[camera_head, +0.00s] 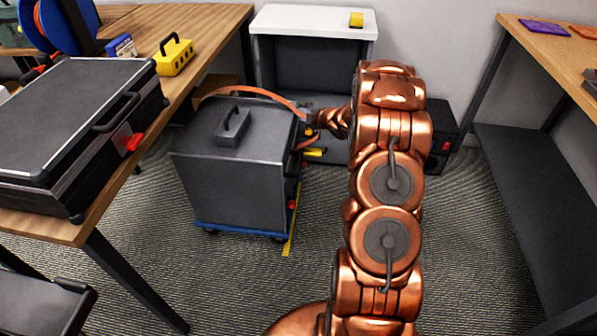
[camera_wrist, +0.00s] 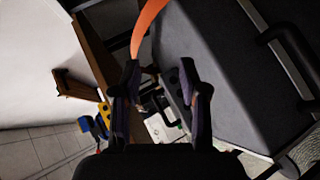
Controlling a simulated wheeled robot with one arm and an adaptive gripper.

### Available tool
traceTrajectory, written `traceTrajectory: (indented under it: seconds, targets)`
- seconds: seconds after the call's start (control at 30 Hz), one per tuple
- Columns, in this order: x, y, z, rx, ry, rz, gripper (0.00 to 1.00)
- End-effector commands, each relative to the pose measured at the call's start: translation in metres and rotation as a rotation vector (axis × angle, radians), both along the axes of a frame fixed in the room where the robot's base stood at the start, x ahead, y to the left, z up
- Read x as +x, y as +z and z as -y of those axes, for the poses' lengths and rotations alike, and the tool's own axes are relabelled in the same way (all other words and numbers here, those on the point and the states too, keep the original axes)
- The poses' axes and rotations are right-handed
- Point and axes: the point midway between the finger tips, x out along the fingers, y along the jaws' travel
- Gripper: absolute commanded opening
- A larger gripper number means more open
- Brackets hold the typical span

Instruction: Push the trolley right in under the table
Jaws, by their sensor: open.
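The trolley, a grey box on a blue wheeled base (camera_head: 240,229), stands on the carpet just right of the wooden table (camera_head: 205,45) in the head view. Its lid has a dark handle, and an orange strap arches over its far side. How far its left side reaches under the tabletop I cannot tell. My gripper (camera_head: 311,127) is beside the trolley's upper right side, partly hidden by my arm. In the wrist view my gripper (camera_wrist: 163,88) has its two fingers apart, with the grey trolley box (camera_wrist: 215,65) close on the right. Contact is unclear.
A black case (camera_head: 70,120) and a yellow toolbox (camera_head: 174,55) lie on the table. Its front leg (camera_head: 130,275) slants down near the trolley. A white-topped cabinet (camera_head: 313,22) stands behind. Another table (camera_head: 560,45) is at right. Carpet in front is clear.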

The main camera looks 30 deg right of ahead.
Motion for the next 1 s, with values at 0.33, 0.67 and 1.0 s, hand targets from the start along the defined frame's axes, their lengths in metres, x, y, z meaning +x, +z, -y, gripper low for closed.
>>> traceTrajectory:
  seconds: [0.33,0.67,1.0]
  targets:
    - [-0.025,-0.110,0.005,-0.046,0.247,0.240,0.43]
    - [-0.078,-0.177,-0.010,-0.041,0.402,0.484,0.43]
    - [-0.109,-0.198,-0.022,-0.030,0.454,0.613,0.43]
